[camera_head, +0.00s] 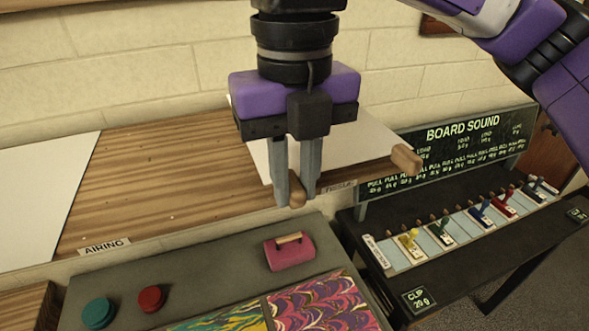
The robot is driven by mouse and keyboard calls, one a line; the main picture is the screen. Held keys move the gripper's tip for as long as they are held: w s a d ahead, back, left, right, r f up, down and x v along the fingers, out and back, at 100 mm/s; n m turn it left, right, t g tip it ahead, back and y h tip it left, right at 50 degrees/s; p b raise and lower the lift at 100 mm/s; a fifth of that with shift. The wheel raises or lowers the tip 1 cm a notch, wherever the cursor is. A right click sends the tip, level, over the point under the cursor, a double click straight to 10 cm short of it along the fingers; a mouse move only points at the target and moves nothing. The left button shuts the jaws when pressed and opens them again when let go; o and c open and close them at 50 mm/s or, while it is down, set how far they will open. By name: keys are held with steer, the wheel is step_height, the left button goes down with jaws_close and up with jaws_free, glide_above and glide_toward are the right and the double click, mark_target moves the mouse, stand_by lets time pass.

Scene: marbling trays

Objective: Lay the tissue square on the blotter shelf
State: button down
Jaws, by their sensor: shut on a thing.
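My gripper (297,195) points down, its two fingers close together on a small wooden knob (297,188) at the front left corner of a white sheet (365,140), which looks like the tissue square. A second wooden knob (406,160) shows at its right corner. The sheet lies on or just above the right part of the wooden shelf (190,150); I cannot tell whether it touches. My gripper hides part of the sheet. A label (338,186) on the shelf edge below it is partly hidden, and I cannot read it surely.
Another white sheet (40,190) lies on the shelf at left, by the "AIRING" label (104,247). A grey bench in front holds a pink handled block (290,250), teal (99,313) and red (151,298) round pieces, and marbled sheets (320,305). Coloured clips (480,215) stand at right below a board (462,145).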

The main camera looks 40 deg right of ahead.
mark_target(295, 204)
steer(key=shift+f+b, duration=0.75)
steer(key=shift+f, duration=1.05)
steer(key=c, duration=1.2)
jaws_free()
steer(key=shift+c, duration=0.2)
steer(key=shift+o, duration=0.5)
steer(key=o, duration=0.4)
